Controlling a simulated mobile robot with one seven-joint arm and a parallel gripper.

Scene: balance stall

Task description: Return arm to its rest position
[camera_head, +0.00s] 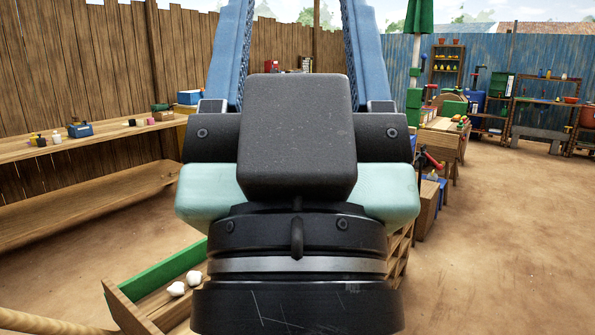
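My gripper (298,30) fills the middle of the head view, close to the camera and pointing away from it. Its body is black and mint green. Two blue fingers with textured inner faces stand wide apart, and their tips run off the top edge. Only background shows between the fingers, so the gripper appears open and empty. The wrist hides the middle of the scene behind it.
A wooden tray with a green rim (166,271) holds white lumps (186,284) at lower left. A wooden shelf bench (90,152) lines the left fence. Tables with small goods stand at right. Open dirt ground (490,270) lies at lower right.

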